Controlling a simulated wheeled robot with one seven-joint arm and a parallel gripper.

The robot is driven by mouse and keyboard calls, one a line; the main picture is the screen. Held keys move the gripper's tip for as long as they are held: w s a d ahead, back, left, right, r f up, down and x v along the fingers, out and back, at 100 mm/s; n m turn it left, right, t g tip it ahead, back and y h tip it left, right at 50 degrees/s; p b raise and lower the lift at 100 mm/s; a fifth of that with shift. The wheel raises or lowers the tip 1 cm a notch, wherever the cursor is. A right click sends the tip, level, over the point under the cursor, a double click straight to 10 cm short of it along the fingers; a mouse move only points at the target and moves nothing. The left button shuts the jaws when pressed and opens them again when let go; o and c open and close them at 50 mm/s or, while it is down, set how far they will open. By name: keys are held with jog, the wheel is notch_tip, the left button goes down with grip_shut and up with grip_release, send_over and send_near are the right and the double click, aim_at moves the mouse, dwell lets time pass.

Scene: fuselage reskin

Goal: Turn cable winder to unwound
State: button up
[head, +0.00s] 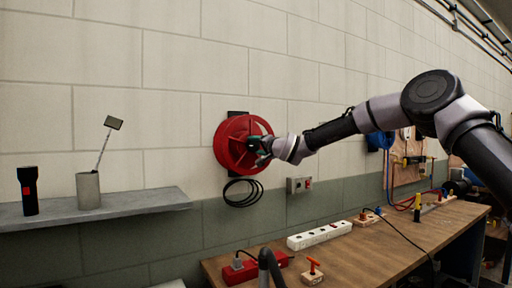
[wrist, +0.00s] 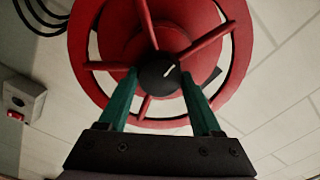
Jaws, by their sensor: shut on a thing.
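The cable winder (head: 232,150) is a red spoked wheel mounted on the wall, with a loop of black cable (head: 243,191) hanging below it. In the wrist view the winder's red rim (wrist: 82,50) and spokes fill the upper middle. At its centre is a black round knob (wrist: 160,73) with a white line mark that tilts up to the right. My gripper (head: 266,150) is at the winder's front. In the wrist view the two green fingers of my gripper (wrist: 161,84) stand either side of the black knob, shut on it. The fingertips' exact contact is partly hidden.
A grey wall box with a red switch (head: 299,185) is right of the winder. Below is a wooden workbench (head: 385,240) with a white power strip (head: 320,236) and a red power strip (head: 255,267). A shelf (head: 140,202) at left holds a flashlight (head: 28,190) and a cup (head: 89,190).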

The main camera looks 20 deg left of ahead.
jog(key=shift+f, duration=0.1)
jog(key=o, duration=1.4)
jog(key=v, duration=1)
jog(key=shift+s+d, duration=0.25)
jog(key=shift+d, duration=0.05)
